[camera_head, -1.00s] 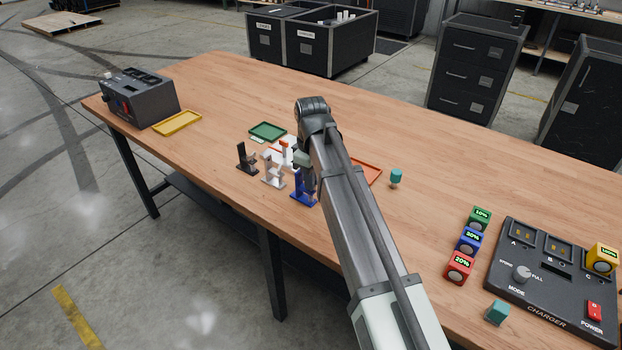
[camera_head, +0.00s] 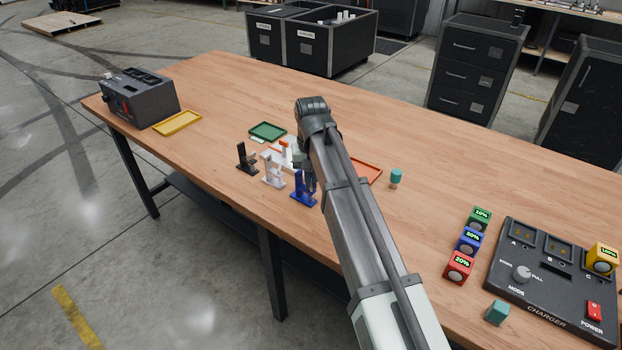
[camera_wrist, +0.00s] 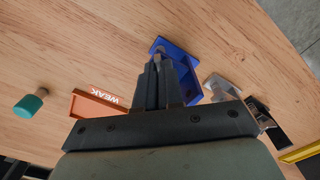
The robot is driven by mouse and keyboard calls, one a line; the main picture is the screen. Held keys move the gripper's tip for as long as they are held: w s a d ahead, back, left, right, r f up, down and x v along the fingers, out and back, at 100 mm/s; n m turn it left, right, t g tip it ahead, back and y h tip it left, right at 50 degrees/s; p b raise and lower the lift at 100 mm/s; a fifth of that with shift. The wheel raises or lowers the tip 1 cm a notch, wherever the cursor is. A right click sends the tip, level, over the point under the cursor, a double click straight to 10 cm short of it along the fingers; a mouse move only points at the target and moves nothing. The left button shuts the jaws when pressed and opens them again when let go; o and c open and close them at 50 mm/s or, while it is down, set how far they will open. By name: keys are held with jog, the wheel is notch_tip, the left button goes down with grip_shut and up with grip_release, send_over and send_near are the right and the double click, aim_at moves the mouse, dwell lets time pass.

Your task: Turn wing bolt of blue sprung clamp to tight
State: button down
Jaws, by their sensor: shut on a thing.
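The blue sprung clamp (camera_head: 303,191) stands on the wooden table near its front edge, at the right end of a row of clamps. It also shows in the wrist view (camera_wrist: 184,57), partly behind my fingers. My gripper (camera_wrist: 157,63) is over the clamp, its fingers close together at the clamp's top. It is shut on a small greyish part there, which appears to be the wing bolt. That bolt is mostly hidden by the fingers, so its angle cannot be read.
A white clamp (camera_head: 271,172) and a black clamp (camera_head: 246,160) stand close on the left. An orange tray (camera_wrist: 95,106) marked WEAK and a teal-topped peg (camera_wrist: 30,104) lie nearby. A green tray (camera_head: 268,131) is behind. The charger (camera_head: 552,275) is far right.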

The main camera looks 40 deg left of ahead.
jog(key=shift+m, duration=1.1)
jog(key=c, duration=1.3)
grip_release()
jog(key=shift+o, duration=0.2)
notch_tip(320, 180, up, 14)
jog(key=shift+f, duration=0.15)
